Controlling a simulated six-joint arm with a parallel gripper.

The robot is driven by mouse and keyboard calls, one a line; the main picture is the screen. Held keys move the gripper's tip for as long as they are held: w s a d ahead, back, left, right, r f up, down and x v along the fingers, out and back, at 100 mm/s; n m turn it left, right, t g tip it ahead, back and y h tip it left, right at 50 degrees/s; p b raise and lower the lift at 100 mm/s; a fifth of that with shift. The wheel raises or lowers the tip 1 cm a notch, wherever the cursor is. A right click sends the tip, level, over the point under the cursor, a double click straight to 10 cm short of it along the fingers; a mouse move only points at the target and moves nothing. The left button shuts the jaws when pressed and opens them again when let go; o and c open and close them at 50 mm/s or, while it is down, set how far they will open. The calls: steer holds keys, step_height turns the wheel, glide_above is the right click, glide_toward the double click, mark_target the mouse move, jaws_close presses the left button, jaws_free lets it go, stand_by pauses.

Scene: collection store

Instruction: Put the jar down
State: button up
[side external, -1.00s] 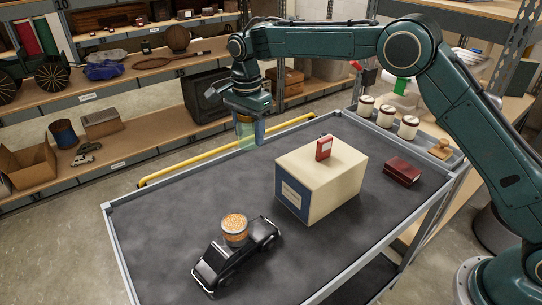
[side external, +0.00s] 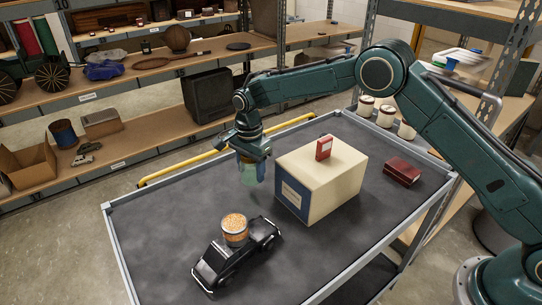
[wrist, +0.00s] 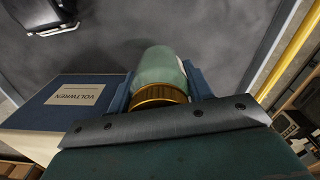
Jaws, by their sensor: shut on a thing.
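The jar is pale green glass with a brass-coloured lid. In the side view the jar (side external: 248,175) hangs upright under my gripper (side external: 251,168), left of the cream box and over the dark cart top (side external: 185,205). It appears to be a little above the surface, though the exact gap is hard to tell. In the wrist view my gripper's blue fingers (wrist: 158,86) are shut on either side of the jar (wrist: 160,64), near its lid.
A black toy car (side external: 235,258) carrying a tin (side external: 235,229) is nearer the camera. The left of the cart top is clear.

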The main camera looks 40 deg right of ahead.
mark_target(252, 179)
steer(key=shift+f, duration=2)
steer(key=shift+f, duration=0.15)
steer(key=o, duration=1.1)
steer(key=shift+c, duration=0.2)
step_height(252, 179, up, 12)
steer(key=shift+r, duration=0.2)
steer(key=shift+d+r, duration=0.1)
